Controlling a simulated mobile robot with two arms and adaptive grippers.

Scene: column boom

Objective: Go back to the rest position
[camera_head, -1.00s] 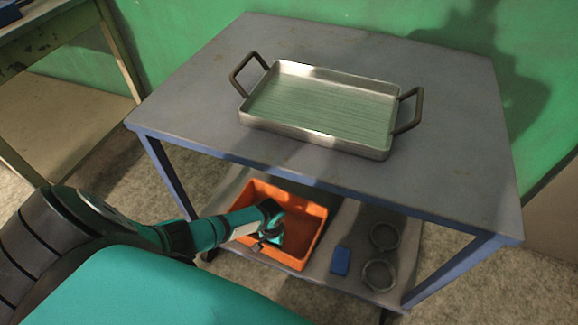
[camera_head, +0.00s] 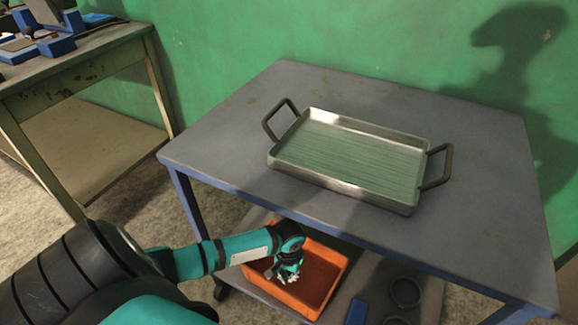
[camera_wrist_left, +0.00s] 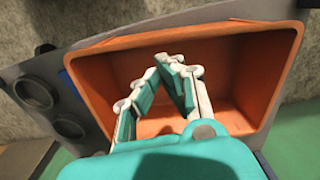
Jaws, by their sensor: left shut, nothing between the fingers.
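My left gripper (camera_head: 287,274) is in front of the table, over the orange bin (camera_head: 330,284) on the lower shelf. In the left wrist view my left gripper (camera_wrist_left: 163,62) is shut with its fingertips together and nothing between them. The bin (camera_wrist_left: 215,35) lies beyond the fingers and the part of it that shows is empty. My right gripper is not in view.
A metal tray (camera_head: 350,190) with two dark handles stands on the grey table (camera_head: 480,240). A blue block (camera_head: 356,312) and dark rings (camera_head: 405,292) lie on the lower shelf. A workbench (camera_head: 70,75) stands at left by the green wall.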

